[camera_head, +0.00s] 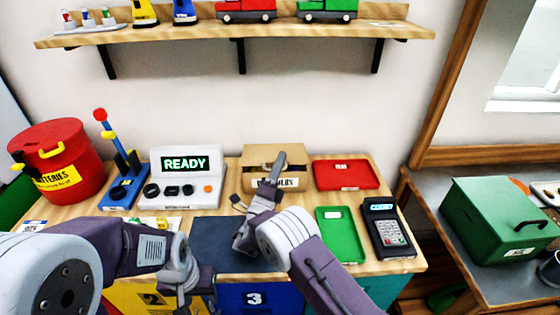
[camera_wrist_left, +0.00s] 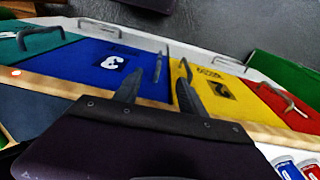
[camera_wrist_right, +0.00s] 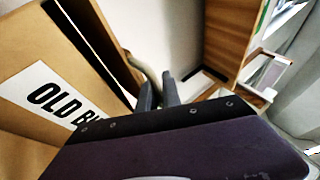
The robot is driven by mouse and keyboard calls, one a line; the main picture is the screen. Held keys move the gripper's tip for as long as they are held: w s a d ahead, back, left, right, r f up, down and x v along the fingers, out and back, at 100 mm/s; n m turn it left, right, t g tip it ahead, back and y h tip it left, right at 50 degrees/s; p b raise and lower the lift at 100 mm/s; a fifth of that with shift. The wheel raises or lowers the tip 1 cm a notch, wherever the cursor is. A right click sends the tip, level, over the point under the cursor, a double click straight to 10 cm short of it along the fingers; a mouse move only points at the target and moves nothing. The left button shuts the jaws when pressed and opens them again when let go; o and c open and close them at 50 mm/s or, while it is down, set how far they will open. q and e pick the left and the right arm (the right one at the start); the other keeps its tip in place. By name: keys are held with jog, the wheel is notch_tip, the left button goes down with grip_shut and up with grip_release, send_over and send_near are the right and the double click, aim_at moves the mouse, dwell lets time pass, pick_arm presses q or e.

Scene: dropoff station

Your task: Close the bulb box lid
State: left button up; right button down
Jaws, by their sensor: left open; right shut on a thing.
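The bulb box (camera_head: 257,184) is a brown cardboard box at the back middle of the table, with a white label on its front. The label reads "OLD BU..." in the right wrist view, where the box (camera_wrist_right: 25,60) fills the left side.
A red tray (camera_head: 346,174), a green tray (camera_head: 340,234) and a card terminal (camera_head: 388,232) lie right of the box. A READY display unit (camera_head: 186,175) stands left of it. A dark mat (camera_head: 215,232) lies in front. A shelf (camera_head: 200,37) hangs above.

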jog(key=shift+s+r, duration=0.1)
jog(key=shift+r, duration=0.05)
jog(key=c, duration=1.8)
grip_release()
jog(key=shift+s, duration=0.1)
pick_arm(q)
jog(key=shift+s+r, duration=0.1)
jog(key=shift+s, duration=0.15)
pick_arm(e)
jog(key=shift+s+r+h, duration=0.1)
jog(key=shift+s+h, duration=0.05)
jog(key=shift+h, duration=0.15)
